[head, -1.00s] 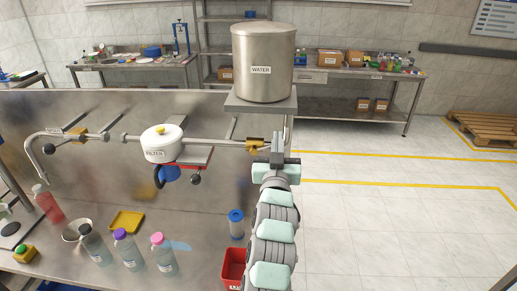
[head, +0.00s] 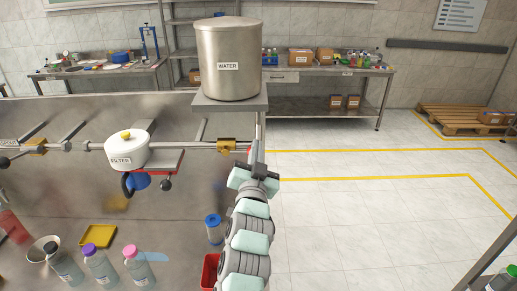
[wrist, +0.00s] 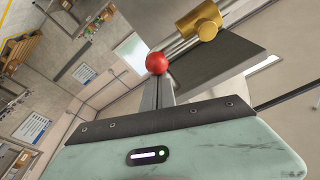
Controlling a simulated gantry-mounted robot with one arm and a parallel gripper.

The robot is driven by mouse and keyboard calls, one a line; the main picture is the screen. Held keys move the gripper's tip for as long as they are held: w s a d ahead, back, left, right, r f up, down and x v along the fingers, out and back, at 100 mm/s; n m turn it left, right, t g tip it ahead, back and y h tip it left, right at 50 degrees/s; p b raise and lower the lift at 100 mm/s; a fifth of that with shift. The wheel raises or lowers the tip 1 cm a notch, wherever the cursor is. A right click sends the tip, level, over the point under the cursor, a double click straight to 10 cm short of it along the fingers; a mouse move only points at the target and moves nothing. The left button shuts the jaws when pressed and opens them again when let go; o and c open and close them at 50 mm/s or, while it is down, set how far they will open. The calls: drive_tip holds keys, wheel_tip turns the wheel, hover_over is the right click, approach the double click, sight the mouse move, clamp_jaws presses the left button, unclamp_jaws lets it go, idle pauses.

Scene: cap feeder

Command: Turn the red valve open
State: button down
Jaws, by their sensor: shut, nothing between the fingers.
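The red valve has a brass body (head: 226,146) on the horizontal pipe below the water tank. In the wrist view its brass body (wrist: 199,22) is at the upper right, and a thin lever runs from it to a red ball knob (wrist: 156,63). In the head view my gripper (head: 256,150) is just right of the valve. In the wrist view my gripper (wrist: 158,88) is shut and empty, with its fingertips right at the red knob. I cannot tell whether they touch it. In the head view my gripper mostly hides the knob.
The steel water tank (head: 228,60) stands on a bracket (head: 228,101) above the valve. A white filter housing (head: 127,150) and a black-knobbed lever (head: 165,184) are to the left. Bottles (head: 101,262) and a yellow tray (head: 98,236) sit on the bench. The floor at right is open.

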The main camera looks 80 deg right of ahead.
drive_tip(key=shift+r, duration=0.1)
wheel_tip(320, 180, up, 4)
drive_tip(key=s+p, duration=0.1)
drive_tip(key=p+v, duration=0.5)
drive_tip(key=v, duration=0.4)
drive_tip(key=shift+s+f, duration=0.2)
drive_tip(key=shift+f, duration=0.15)
